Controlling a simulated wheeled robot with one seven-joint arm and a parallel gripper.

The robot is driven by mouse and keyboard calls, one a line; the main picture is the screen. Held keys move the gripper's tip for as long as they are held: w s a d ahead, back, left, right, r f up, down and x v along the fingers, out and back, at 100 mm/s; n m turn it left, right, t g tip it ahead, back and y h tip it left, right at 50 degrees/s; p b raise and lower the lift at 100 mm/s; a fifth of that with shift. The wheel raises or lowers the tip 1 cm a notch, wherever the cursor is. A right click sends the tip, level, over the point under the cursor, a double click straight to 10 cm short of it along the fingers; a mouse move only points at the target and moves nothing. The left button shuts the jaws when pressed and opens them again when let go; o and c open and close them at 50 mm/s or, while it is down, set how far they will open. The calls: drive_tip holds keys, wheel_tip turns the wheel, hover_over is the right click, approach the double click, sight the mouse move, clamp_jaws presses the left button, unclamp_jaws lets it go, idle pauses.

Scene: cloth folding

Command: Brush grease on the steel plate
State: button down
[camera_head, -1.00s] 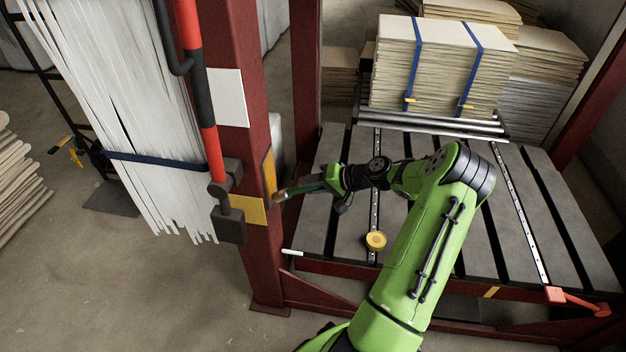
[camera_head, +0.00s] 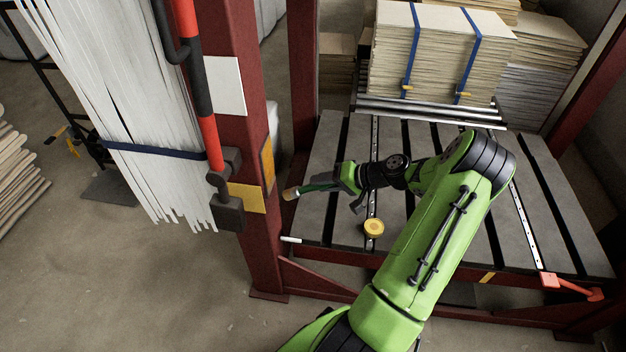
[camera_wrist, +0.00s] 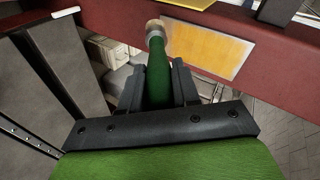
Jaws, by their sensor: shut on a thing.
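My gripper (camera_head: 338,184) is shut on the green handle of a brush (camera_head: 312,188). The brush points left, its tan tip apart from the red post in the head view. In the wrist view the jaws (camera_wrist: 160,85) grip the brush (camera_wrist: 157,60), and its pale tip overlaps the post beside the plate's left edge. The steel plate (camera_head: 268,165) is on the post's right face. The wrist view shows the plate (camera_wrist: 237,71) with a grey rim and a yellow-orange layer over most of its face. A round yellow tin (camera_head: 373,228) sits on the slatted deck below my arm.
The red post (camera_head: 262,240) stands left of the brush. The grey slatted deck (camera_head: 455,235) has a small white stick (camera_head: 291,240) at its front left edge. Strapped board stacks (camera_head: 438,55) stand behind. White strips (camera_head: 150,120) hang at left. Much deck is clear.

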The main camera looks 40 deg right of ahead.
drive_tip(key=shift+s+d, duration=0.55)
drive_tip(key=shift+s, duration=0.1)
drive_tip(key=shift+s+d+p, duration=0.3)
drive_tip(key=shift+s+d, duration=0.6)
drive_tip(key=shift+s, duration=0.3)
